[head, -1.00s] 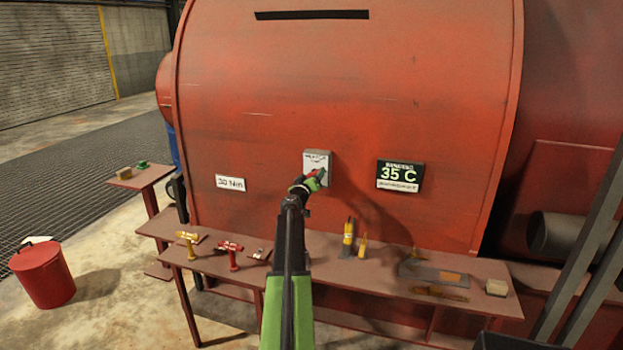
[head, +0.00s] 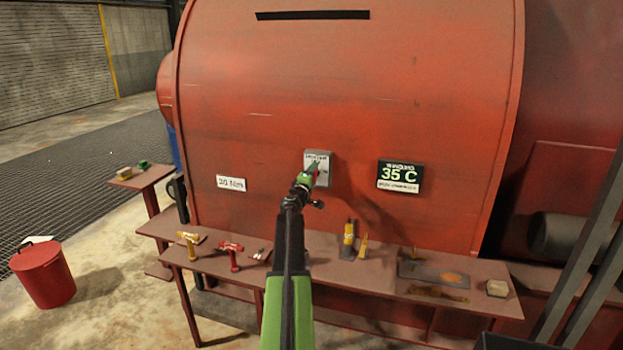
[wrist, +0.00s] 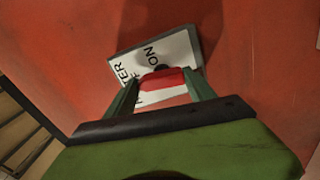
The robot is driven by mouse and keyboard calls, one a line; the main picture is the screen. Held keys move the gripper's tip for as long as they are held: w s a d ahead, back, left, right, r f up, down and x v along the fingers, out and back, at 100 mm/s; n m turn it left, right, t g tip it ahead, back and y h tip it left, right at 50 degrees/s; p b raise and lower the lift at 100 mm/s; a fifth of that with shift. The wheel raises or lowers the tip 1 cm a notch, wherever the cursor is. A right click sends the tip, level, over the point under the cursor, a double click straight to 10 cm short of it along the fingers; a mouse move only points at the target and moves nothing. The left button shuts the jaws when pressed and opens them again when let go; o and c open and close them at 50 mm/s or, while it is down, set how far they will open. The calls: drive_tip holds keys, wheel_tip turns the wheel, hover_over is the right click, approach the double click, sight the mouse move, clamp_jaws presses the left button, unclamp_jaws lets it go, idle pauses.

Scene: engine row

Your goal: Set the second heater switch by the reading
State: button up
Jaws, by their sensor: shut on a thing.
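The heater switch is a pale box (head: 322,160) on the red engine casing, with a red lever or knob (wrist: 163,81) at its front. In the wrist view its label (wrist: 152,56) shows "ON" and part of a word ending in "TER". My gripper (head: 314,172) is at the box, with its green fingers shut on the red lever. The fingers hide part of the label and the lever's sides. The display (head: 399,177) to the right reads 35 C, with "WINDING" above it; the small line below is too small to read.
A white tag (head: 231,184) reading about 30 Nm is on the casing at left. A red bin (head: 43,275) stands on the floor at left.

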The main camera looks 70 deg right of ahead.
drive_tip(key=shift+s+d+n, duration=0.1)
drive_tip(key=shift+s+n, duration=0.05)
drive_tip(key=shift+n, duration=0.75)
drive_tip(key=o, duration=1.4)
drive_tip(key=a, duration=1.7)
drive_tip(key=shift+s+a, duration=0.2)
drive_tip(key=shift+s, duration=0.2)
drive_tip(key=shift+w, duration=0.1)
